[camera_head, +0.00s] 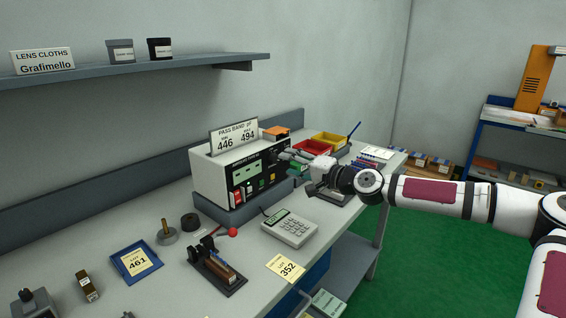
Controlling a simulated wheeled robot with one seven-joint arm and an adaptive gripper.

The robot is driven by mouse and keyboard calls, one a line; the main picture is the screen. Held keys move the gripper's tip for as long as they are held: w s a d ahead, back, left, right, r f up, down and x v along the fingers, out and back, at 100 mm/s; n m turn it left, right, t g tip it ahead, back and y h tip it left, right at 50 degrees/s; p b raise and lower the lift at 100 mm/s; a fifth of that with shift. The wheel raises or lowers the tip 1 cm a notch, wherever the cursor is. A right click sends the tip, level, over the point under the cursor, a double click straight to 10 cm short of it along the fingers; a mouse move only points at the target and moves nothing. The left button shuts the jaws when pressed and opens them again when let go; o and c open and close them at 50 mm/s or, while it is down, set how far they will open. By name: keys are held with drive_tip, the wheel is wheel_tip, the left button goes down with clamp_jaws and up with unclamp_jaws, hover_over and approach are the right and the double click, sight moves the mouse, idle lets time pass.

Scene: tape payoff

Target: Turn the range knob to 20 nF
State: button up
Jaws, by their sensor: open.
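The white meter (210,172) with a black front panel stands on a grey plinth at the back of the bench. Its panel carries a pale green display (246,173) and small coloured buttons. The panel lettering is too small to read.
A pass band sign (234,136) stands on the meter. A calculator (289,228), a red-knobbed lever fixture (215,264) and a blue tray (136,261) lie in front. Red (311,149) and yellow (329,142) bins stand behind my gripper. A shelf (140,69) hangs above left.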

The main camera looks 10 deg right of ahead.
drive_tip(key=v, duration=0.7)
drive_tip(key=shift+s, duration=0.2)
drive_tip(key=shift+d+f, duration=0.1)
drive_tip(key=shift+d, duration=0.1)
